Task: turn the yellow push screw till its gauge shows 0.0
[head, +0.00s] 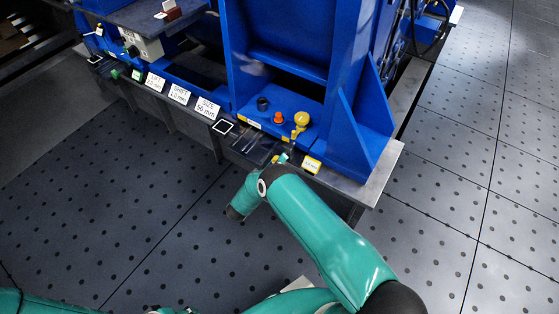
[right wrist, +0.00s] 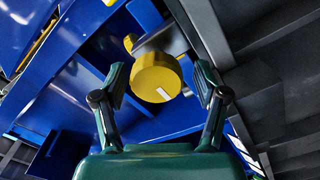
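The yellow push screw (head: 301,119) stands at the right end of the blue machine's front ledge. In the right wrist view its round yellow knob (right wrist: 157,82), with a white mark on its face, sits between the two fingers of my right gripper (right wrist: 160,84). The fingers are apart, with a gap on each side of the knob. In the head view my right gripper (head: 283,157) is small and partly hidden by its own arm. A yellow-framed gauge (head: 312,163) is on the front edge just right of it; its reading is too small to read. My left gripper is out of view.
An orange knob (head: 278,118) and a black knob (head: 262,104) stand left of the yellow screw. White plates (head: 180,94) marked LIFT, SHIFT and SIZE line the front edge. A blue gusset (head: 362,135) rises to the right. The floor in front is clear.

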